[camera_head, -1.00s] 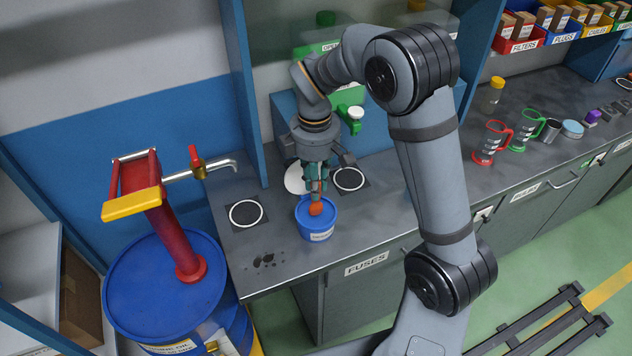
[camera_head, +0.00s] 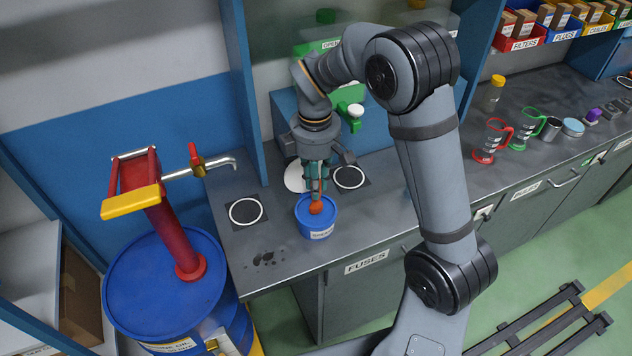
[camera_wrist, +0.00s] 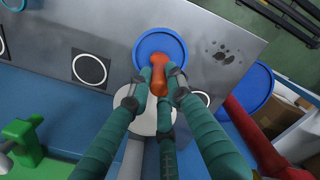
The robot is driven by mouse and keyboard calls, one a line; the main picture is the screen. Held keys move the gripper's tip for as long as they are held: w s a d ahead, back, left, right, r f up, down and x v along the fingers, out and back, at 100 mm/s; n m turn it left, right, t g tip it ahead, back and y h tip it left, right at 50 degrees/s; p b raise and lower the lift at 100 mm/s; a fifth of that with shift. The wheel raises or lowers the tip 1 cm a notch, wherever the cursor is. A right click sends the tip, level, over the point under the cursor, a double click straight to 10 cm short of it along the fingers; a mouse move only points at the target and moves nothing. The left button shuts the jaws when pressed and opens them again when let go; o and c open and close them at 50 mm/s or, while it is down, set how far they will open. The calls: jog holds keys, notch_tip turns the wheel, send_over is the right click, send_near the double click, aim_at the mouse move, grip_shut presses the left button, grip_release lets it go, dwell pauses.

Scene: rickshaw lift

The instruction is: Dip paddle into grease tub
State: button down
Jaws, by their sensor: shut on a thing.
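The grease tub (camera_head: 318,229) is a blue tub with a white label, standing on the grey counter near its front edge. In the wrist view its round blue top (camera_wrist: 175,48) shows from above. The paddle (camera_head: 316,207) has an orange-red part that shows over the tub; it also appears in the wrist view (camera_wrist: 157,72). My gripper (camera_head: 317,188) points down over the tub. Its teal fingers (camera_wrist: 160,88) are closed around the orange part. The paddle's lower end is hidden, so I cannot tell whether it touches grease.
A white disc (camera_head: 295,178) lies behind the tub. Ringed black spots flank it, one at left (camera_head: 246,212), one at right (camera_head: 349,178). A blue drum (camera_head: 150,290) with a red pump stands left. Dark stains (camera_head: 263,259) mark the counter's front left.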

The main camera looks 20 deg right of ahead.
jog(key=shift+f+b, duration=0.35)
jog(key=shift+f, duration=0.1)
dwell(1.1)
notch_tip(320, 180, up, 7)
jog(key=p, duration=0.6)
jog(key=shift+r, duration=0.1)
dwell(0.8)
